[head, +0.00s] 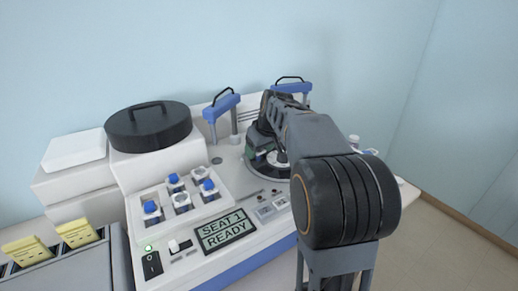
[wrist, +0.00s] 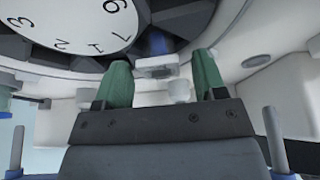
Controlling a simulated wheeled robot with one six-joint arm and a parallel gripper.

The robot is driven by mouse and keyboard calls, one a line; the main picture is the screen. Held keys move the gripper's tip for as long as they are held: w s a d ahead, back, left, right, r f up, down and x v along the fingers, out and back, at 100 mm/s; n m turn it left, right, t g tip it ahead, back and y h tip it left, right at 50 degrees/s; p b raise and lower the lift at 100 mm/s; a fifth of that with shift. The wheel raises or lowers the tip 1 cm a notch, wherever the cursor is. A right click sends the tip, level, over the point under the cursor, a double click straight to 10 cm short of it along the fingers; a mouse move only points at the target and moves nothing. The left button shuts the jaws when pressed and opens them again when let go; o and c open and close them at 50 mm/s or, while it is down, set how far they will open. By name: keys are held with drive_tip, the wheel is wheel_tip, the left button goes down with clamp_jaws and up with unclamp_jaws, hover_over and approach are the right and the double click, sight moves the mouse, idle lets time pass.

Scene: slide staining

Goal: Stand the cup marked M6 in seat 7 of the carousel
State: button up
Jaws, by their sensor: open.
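The carousel is a dark round plate (head: 258,171) with a white numbered dial, partly hidden behind my arm in the head view. In the wrist view the dial (wrist: 75,22) shows several numbers, with 7 and 1 towards my gripper. My gripper (wrist: 162,68) is open at the carousel's rim, its two green fingers apart. A pale blocky piece (wrist: 157,66) with dark blue above it shows between and beyond the fingers; I cannot tell whether it is a cup. No M6 mark is legible in either view.
A white rack (head: 160,223) on the machine holds several small vessels, some blue-topped. The display (head: 226,230) reads SEAT 1 READY. A black round lid (head: 148,127) sits at the back left. Blue-armed posts (head: 221,106) stand beside the carousel. A grey tray with yellow blocks (head: 77,232) is at left.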

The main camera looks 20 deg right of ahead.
drive_tip(key=v, duration=1.2)
drive_tip(key=shift+r, duration=0.35)
